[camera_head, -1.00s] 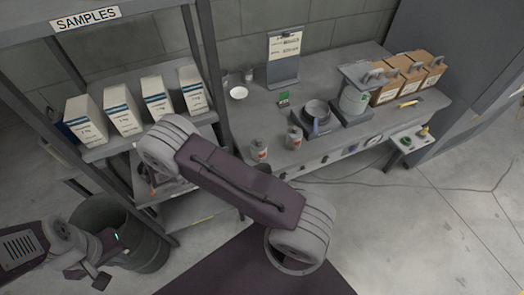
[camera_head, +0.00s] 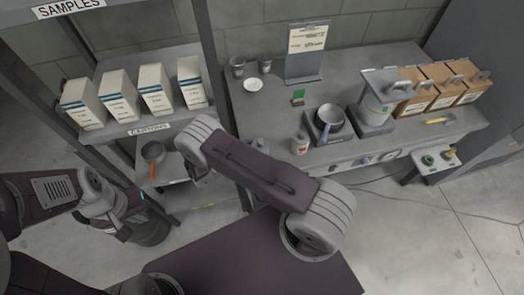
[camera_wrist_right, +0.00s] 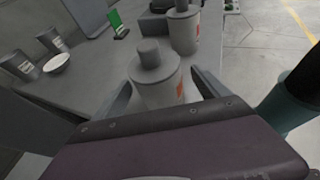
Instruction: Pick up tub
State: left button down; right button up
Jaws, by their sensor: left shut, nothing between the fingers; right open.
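The tub (camera_wrist_right: 158,88) is a light grey lidded container with a knob on top and an orange mark on its side. In the right wrist view it stands upright between the fingers of my open right gripper (camera_wrist_right: 163,93). I cannot tell whether the fingers touch it. In the head view my right arm mostly hides this tub (camera_head: 259,144) and my right gripper. A similar tub (camera_wrist_right: 184,30) stands just beyond; the head view also shows it (camera_head: 299,143). My left gripper (camera_head: 126,233) is shut and empty at lower left.
A white dish (camera_head: 253,85) and two cups (camera_head: 251,67) are behind. A shelf with white cartons (camera_head: 155,90) is at left.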

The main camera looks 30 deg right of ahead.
jog(key=p+x, duration=0.1)
jog(key=x, duration=0.2)
jog(key=shift+w+d+p, duration=0.1)
jog(key=shift+d+p, duration=0.1)
jog(key=shift+p, duration=0.1)
jog(key=shift+w+d+f, duration=0.1)
jog(key=shift+d+f, duration=0.15)
jog(key=shift+d, duration=0.05)
jog(key=shift+d+f, duration=0.15)
jog(key=shift+d, duration=0.05)
jog(key=shift+a, duration=0.1)
jog(key=c, duration=1.2)
jog(key=shift+o, duration=0.3)
notch_tip(320, 180, up, 10)
jog(key=shift+r, duration=0.1)
